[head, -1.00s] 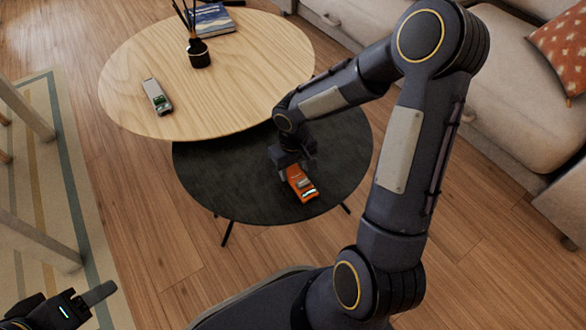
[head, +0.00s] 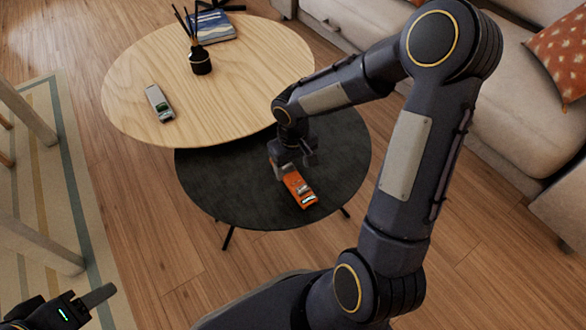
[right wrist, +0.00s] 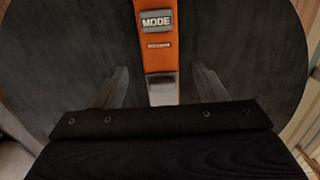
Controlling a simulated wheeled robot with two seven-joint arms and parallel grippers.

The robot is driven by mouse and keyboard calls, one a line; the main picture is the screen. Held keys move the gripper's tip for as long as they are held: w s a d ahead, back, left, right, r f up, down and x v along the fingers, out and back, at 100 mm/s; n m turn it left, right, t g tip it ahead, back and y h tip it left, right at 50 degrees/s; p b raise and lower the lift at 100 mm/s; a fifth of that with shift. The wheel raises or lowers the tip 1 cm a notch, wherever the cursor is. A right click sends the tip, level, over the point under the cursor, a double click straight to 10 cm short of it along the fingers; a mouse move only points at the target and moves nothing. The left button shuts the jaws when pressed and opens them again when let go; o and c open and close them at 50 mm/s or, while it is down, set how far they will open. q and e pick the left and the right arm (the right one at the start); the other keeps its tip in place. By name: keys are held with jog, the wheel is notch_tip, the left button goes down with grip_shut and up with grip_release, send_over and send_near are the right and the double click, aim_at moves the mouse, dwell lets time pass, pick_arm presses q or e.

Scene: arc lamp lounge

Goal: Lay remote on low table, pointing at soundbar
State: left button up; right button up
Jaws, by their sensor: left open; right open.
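An orange remote (head: 299,190) lies on the dark low table (head: 220,190), its long side running from upper left to lower right in the head view. In the right wrist view the remote (right wrist: 157,60) shows a grey MODE button and runs between the fingers. My right gripper (head: 294,162) is open over the remote's upper end, one finger on each side with gaps between. It also shows in the right wrist view (right wrist: 158,90). My left gripper (head: 95,300) is open and empty at the lower left. I see no soundbar in these views.
A higher round wooden table (head: 240,90) overlaps the dark one and holds a grey remote (head: 159,103), a black reed diffuser (head: 200,62) and a blue book (head: 212,26). A sofa (head: 480,100) stands at the right. The dark table's left part is clear.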

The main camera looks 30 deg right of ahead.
aim_at(293, 178)
notch_tip(293, 178, up, 8)
jog(key=f+p, duration=0.1)
jog(key=p, duration=0.2)
jog(key=s+a+r+m+t+y, duration=0.1)
jog(key=s+a+r+t+y, duration=0.1)
jog(key=s+r, duration=0.4)
jog(key=s+a+r+t+y, duration=0.1)
jog(key=s+a+r+t, duration=0.1)
jog(key=s+r, duration=0.4)
jog(key=s+t, duration=0.1)
jog(key=s, duration=0.4)
jog(key=shift+a+m+t+y, duration=0.15)
jog(key=shift+m+t+y, duration=0.15)
jog(key=shift+m+y, duration=0.1)
notch_tip(293, 178, up, 32)
jog(key=p, duration=3.1)
jog(key=shift+p, duration=0.3)
